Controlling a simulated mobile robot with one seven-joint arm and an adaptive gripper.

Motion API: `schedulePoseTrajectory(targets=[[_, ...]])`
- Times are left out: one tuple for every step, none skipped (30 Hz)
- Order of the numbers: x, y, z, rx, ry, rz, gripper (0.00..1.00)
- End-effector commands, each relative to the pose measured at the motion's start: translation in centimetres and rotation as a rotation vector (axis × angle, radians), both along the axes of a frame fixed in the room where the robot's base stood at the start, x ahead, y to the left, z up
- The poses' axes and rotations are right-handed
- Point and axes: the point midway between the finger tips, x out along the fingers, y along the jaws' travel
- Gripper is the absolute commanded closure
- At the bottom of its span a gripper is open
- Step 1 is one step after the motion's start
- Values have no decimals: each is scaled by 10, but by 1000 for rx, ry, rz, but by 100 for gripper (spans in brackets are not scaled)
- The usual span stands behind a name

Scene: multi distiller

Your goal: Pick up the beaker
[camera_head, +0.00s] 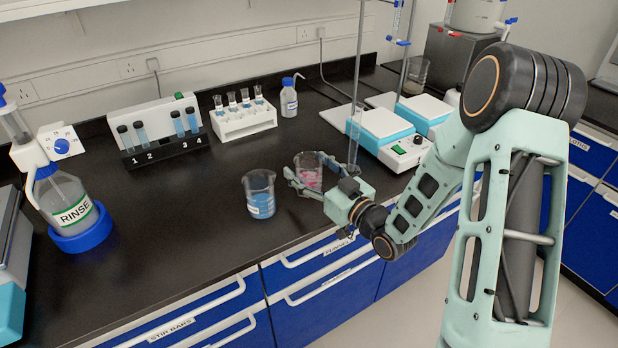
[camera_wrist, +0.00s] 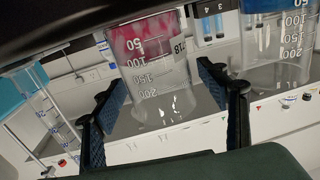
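A clear glass beaker with pink contents (camera_head: 309,172) stands on the black bench. It also shows in the wrist view (camera_wrist: 158,80), where the picture is upside down. My gripper (camera_head: 310,180) is low at the bench, its fingers spread on either side of this beaker. In the wrist view my gripper (camera_wrist: 165,75) has its fingertips to the left and right of the glass, with the beaker between or just beyond them. Firm contact on both sides does not show. A second beaker with blue liquid (camera_head: 260,195) stands to the left, also in the wrist view (camera_wrist: 278,45).
A stand with a glass column (camera_head: 356,130) rises close behind my gripper. Hotplate stirrers (camera_head: 385,128) stand to the right. A test tube rack (camera_head: 243,117), numbered vial holder (camera_head: 157,130), small bottle (camera_head: 288,98) and rinse bottle (camera_head: 70,205) stand left and behind.

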Motion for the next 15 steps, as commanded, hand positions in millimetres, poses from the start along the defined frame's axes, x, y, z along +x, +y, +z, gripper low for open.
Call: schedulePoseTrajectory(targets=[[0, 0, 0, 0, 0, 0, 40], [0, 0, 0, 0, 0, 0, 44], [0, 0, 0, 0, 0, 0, 48], [0, 0, 0, 0, 0, 0, 51], [0, 0, 0, 0, 0, 0, 55], [0, 0, 0, 0, 0, 0, 59], [0, 0, 0, 0, 0, 0, 62], [0, 0, 0, 0, 0, 0, 66], [0, 0, 0, -1, -1, 0, 70], [0, 0, 0, -1, -1, 0, 73], [0, 0, 0, -1, -1, 0, 77], [0, 0, 0, -1, -1, 0, 81], [0, 0, 1, 1, -2, 0, 83], [0, 0, 1, 1, -2, 0, 83], [0, 0, 1, 1, -2, 0, 83]])
